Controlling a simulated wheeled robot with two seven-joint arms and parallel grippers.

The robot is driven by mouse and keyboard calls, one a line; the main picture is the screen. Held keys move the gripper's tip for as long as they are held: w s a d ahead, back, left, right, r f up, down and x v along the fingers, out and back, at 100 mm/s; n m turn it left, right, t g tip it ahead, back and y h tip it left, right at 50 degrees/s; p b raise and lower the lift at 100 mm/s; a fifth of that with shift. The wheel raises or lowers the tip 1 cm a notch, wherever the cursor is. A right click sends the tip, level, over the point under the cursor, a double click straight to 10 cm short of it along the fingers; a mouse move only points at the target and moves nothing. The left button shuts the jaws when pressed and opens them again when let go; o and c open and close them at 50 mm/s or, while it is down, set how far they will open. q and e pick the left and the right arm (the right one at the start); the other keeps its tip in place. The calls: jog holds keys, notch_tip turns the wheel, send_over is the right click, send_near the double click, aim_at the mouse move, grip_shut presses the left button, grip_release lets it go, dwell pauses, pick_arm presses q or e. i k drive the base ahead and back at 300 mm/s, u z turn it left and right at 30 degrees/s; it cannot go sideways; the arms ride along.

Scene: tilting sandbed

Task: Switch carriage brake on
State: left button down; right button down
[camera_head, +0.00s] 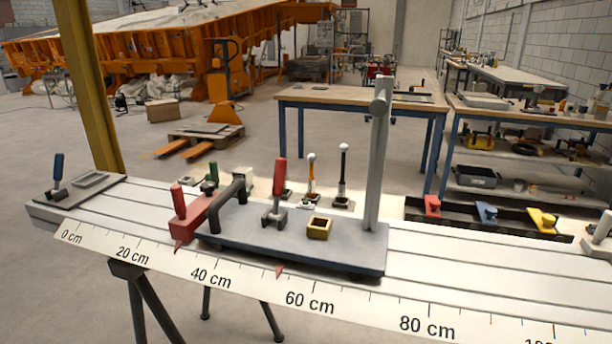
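The carriage (345,250) is a grey plate on the pale rail (450,255), over the scale from about 30 to 75 cm. On it a lever with a red grip (280,172) stands nearly upright in a dark bracket (273,216). A red block (196,222) with a short red handle (177,196), tilted slightly left, sits at the carriage's left end. I cannot tell by sight which lever is the carriage brake. A black arched handle (229,201), a brass square socket (319,228) and a grey post (377,170) are also there. Neither gripper is in view.
A blue-handled lever (58,167) stands at the rail's left end. Behind the carriage stand white-knobbed levers (343,170) and a green-knobbed part (212,177). A dark tray (470,216) holds red, blue and yellow pieces.

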aim_at(280, 170)
jog(key=u, duration=0.95)
jog(key=k, duration=1.1)
jog(key=z, duration=1.3)
jog(key=i, duration=0.55)
